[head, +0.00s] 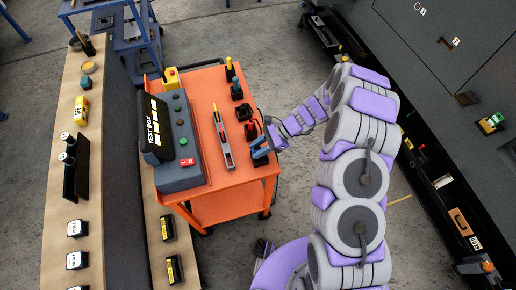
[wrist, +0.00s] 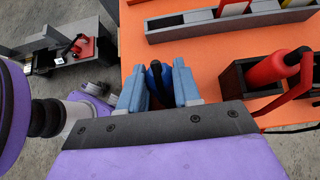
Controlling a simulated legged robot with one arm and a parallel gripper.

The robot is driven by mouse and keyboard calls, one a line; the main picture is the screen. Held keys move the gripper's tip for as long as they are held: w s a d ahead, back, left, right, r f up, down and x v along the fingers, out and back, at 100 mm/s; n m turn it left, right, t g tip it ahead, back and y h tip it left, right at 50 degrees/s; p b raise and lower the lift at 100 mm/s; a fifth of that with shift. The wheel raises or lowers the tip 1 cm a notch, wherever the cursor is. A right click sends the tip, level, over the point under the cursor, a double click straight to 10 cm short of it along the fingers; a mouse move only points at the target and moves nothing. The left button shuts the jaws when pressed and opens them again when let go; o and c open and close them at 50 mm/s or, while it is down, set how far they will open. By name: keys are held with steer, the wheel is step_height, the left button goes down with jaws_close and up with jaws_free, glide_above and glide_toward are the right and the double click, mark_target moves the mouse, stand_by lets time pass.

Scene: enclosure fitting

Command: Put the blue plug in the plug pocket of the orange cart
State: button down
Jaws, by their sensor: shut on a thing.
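The orange cart (head: 215,110) stands at the middle of the head view, and its orange top (wrist: 220,65) fills much of the wrist view. My gripper (head: 262,148) is at the cart's near right edge. In the wrist view my gripper (wrist: 159,85) has its grey-blue fingers shut on the blue plug (wrist: 154,78), which is largely hidden between them. A dark block (head: 260,161) shows just below the fingers in the head view. I cannot tell whether the plug is inside a pocket. A red plug (wrist: 272,68) sits in a black pocket (wrist: 234,82) to the right.
Several other plugs in dark holders line the cart's right side, including a yellow one (head: 229,66). A wooden bench (head: 58,210) is farther left, and dark cabinets (head: 440,50) are right.

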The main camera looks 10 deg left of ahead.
steer(key=shift+d, duration=0.7)
steer(key=c, duration=1)
jaws_free()
steer(key=shift+w+d+r, duration=0.1)
steer(key=shift+d, duration=0.25)
steer(key=shift+c, duration=0.2)
steer(key=shift+o, duration=1.3)
steer(key=shift+a, duration=0.6)
steer(key=shift+w+d+r, duration=0.2)
steer(key=p+v, duration=0.1)
steer(key=v, duration=1)
steer(key=shift+d+p, duration=0.2)
steer(key=shift+p, duration=0.2)
steer(key=shift+d, duration=0.1)
